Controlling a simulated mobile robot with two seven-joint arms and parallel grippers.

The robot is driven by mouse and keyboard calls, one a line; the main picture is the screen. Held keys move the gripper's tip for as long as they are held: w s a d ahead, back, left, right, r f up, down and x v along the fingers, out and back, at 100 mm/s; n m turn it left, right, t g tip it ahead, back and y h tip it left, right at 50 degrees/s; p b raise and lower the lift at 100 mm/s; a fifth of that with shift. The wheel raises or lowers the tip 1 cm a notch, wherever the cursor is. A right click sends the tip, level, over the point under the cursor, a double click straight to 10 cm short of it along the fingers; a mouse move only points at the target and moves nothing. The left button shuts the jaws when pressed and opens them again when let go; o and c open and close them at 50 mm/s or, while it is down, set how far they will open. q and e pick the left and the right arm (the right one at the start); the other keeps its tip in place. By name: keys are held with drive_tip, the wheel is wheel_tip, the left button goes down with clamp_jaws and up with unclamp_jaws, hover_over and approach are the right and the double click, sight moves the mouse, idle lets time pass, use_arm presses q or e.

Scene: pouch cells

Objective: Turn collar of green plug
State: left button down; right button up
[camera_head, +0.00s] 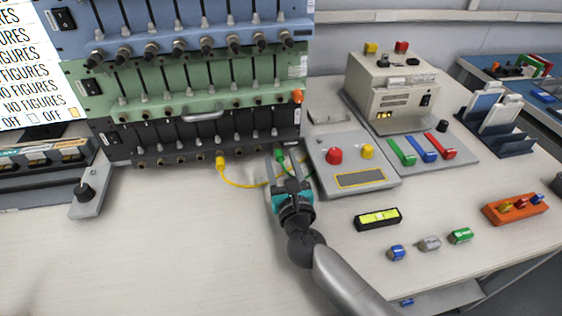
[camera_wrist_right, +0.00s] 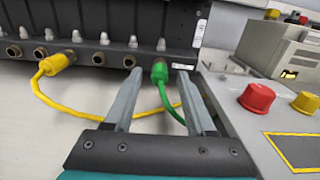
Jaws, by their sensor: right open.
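The green plug (camera_wrist_right: 160,71) sits at a socket near the right end of the dark bottom rack row, with its green cable (camera_wrist_right: 173,106) hanging down. It also shows in the head view (camera_head: 280,154), just beyond my right gripper's fingertips. My right gripper (camera_head: 287,166) is open, and its fingers point at the rack. In the wrist view my right gripper (camera_wrist_right: 157,85) has one finger on each side of the green cable, with the plug just beyond and between the tips. I cannot tell whether the fingers touch it. My left gripper does not show.
A yellow plug (camera_head: 220,162) with a yellow cable sits to the left in the same row. A control box (camera_head: 385,184) with red and yellow buttons stands close right of the gripper. A level-like black and yellow block (camera_head: 378,219) lies nearby. The table's left front is clear.

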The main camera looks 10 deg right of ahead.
drive_tip(key=shift+w, duration=0.25)
drive_tip(key=shift+c, duration=0.3)
clamp_jaws()
